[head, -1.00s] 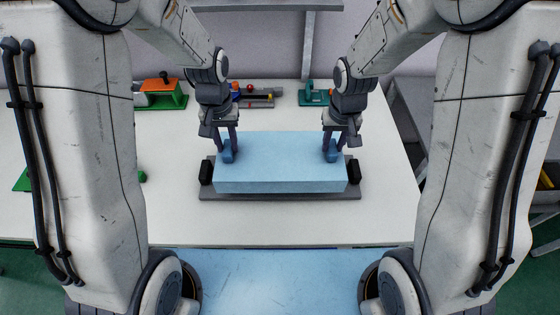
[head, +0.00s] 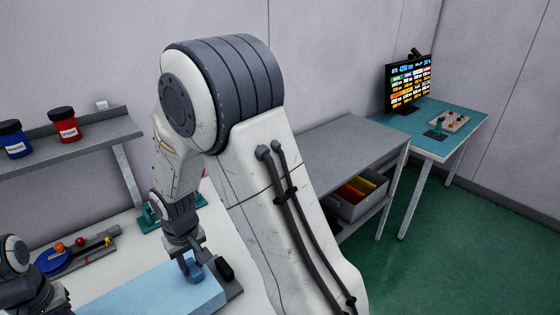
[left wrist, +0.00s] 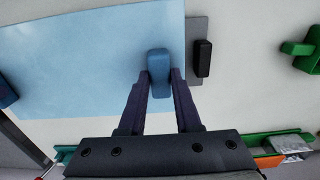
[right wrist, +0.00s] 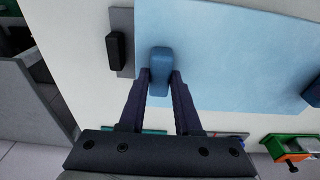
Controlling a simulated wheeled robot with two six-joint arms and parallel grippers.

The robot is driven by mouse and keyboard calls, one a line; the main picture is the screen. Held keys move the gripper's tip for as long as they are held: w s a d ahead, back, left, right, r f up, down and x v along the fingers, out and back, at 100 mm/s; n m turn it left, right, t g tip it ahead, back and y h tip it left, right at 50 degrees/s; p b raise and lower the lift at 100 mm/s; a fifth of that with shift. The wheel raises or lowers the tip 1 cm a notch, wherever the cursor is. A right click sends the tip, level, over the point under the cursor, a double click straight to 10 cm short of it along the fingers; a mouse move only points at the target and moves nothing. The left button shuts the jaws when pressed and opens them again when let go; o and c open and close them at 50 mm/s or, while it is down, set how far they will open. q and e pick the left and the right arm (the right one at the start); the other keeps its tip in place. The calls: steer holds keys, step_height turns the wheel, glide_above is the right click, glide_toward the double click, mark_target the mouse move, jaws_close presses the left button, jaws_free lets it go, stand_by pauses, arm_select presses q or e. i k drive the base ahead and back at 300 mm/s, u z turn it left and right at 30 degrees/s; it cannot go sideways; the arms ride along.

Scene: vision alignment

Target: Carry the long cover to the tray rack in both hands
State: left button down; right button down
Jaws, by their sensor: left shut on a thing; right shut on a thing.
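The long cover (head: 150,291) is a light blue block with a blue handle near each end. It sits at the grey base (head: 232,289) on the white table; I cannot tell if it is lifted. My right gripper (head: 190,268) is shut on the right handle (right wrist: 160,62). In the left wrist view, my left gripper (left wrist: 160,85) is shut on the left handle (left wrist: 158,62). In the head view the left arm shows only at the lower left edge. A grey two-level rack (head: 335,150) stands to the right of the white table, its top bare.
A grey bin (head: 358,207) with coloured contents is on the rack's lower shelf. A teal table (head: 465,115) with a monitor (head: 408,85) stands farther right. A wall shelf (head: 100,128) holds red and blue jars. Green floor (head: 430,260) is clear at right.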

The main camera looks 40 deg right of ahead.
mark_target(337, 154)
steer(key=k, duration=0.45)
steer(key=z, duration=2.3)
steer(key=i, duration=3.5)
steer(key=u, duration=1.15)
